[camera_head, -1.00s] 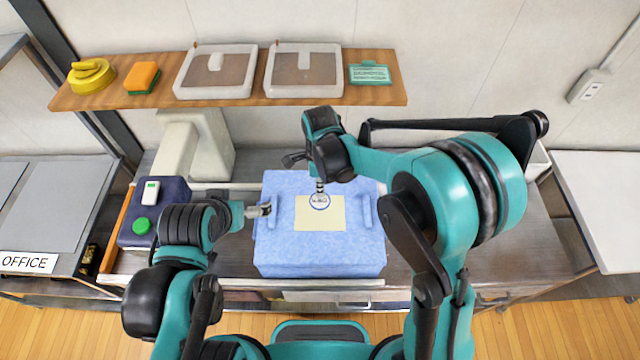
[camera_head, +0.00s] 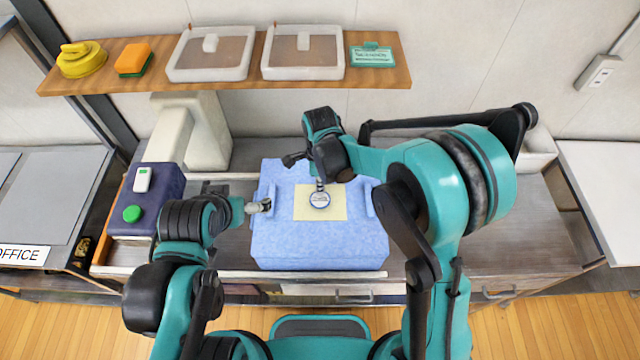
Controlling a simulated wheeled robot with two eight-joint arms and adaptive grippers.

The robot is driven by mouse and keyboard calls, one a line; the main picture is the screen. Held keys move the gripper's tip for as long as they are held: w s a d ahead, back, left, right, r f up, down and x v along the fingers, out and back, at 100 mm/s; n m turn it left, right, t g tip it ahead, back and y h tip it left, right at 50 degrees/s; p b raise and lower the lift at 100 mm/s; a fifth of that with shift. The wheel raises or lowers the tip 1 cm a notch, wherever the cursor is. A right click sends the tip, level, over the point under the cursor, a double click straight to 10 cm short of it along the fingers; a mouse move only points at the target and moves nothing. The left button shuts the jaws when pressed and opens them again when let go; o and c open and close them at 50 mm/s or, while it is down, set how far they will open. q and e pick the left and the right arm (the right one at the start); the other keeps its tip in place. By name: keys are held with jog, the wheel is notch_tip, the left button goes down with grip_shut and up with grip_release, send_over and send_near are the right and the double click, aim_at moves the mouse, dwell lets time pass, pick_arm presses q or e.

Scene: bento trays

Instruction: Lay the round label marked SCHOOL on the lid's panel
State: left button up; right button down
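A blue speckled lid (camera_head: 318,249) covers a box on the counter, with a pale yellow panel (camera_head: 333,205) in its middle. A round white label with a dark blue rim (camera_head: 320,200) shows over the panel; its lettering is too small to read. My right gripper (camera_head: 320,186) is just above the label, its fingers at the label's far edge, and it appears shut on it. I cannot tell whether the label touches the panel. My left gripper (camera_head: 268,205) is at the lid's left handle bar; whether its fingers are open or shut is unclear.
A dark blue box (camera_head: 158,183) with a green button stands left of the lid. A wooden shelf (camera_head: 225,82) behind holds clear-lidded containers, a sponge and a yellow lid. An OFFICE sign (camera_head: 22,255) marks the left side. The right counter is clear.

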jog(key=shift+f+b, duration=0.35)
jog(key=shift+b, duration=0.05)
dwell(0.4)
jog(key=c, duration=1.2)
grip_release()
jog(key=shift+o, duration=0.2)
jog(key=shift+r, duration=0.1)
notch_tip(320, 180, up, 8)
jog(key=p, duration=0.5)
